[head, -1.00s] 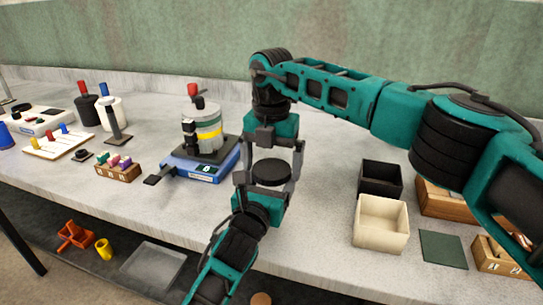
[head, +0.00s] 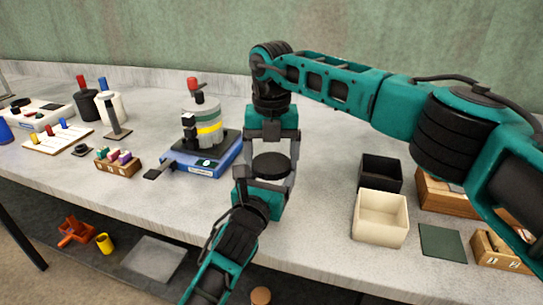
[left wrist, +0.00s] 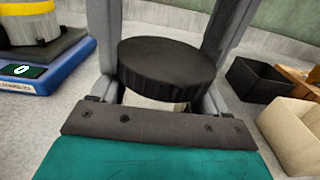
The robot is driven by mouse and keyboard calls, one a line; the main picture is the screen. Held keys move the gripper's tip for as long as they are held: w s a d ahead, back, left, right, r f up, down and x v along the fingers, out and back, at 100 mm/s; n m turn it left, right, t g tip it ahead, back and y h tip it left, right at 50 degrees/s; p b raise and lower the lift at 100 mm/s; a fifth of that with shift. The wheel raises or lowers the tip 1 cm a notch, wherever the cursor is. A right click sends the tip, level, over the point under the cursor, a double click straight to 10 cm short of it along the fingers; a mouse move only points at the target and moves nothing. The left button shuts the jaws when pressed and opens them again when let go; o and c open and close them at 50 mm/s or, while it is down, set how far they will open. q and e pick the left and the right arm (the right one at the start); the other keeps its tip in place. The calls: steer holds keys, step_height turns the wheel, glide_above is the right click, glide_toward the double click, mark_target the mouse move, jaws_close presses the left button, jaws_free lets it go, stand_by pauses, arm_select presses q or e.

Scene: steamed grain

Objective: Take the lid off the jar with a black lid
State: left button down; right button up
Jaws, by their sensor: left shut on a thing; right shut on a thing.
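The jar's black lid (head: 271,166) shows as a ribbed disc between my two grippers, in front of the blue-based device. It fills the middle of the left wrist view (left wrist: 168,65). My right gripper (head: 271,155) comes down from above, shut with a finger on each side of the lid. My left gripper (head: 264,188) comes up from the front, shut on the jar below the lid. Only a pale sliver of the jar (left wrist: 152,103) shows under the lid; fingers and lid hide the rest. I cannot tell whether lid and jar are apart.
A blue-based device (head: 203,160) with a banded vessel stands close on the left. A black box (head: 380,172) and a beige box (head: 381,220) stand on the right, beside a dark green mat (head: 442,242). The table's front edge is below my left gripper.

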steer(key=n, duration=0.6)
steer(key=shift+n, duration=0.3)
steer(key=o, duration=1)
steer(key=shift+r, duration=0.1)
steer(key=shift+r, duration=2.3)
step_height(320, 180, up, 2)
steer(key=m, duration=0.4)
steer(key=r+m, duration=0.1)
steer(key=shift+m, duration=0.3)
steer(key=shift+f, duration=3.85)
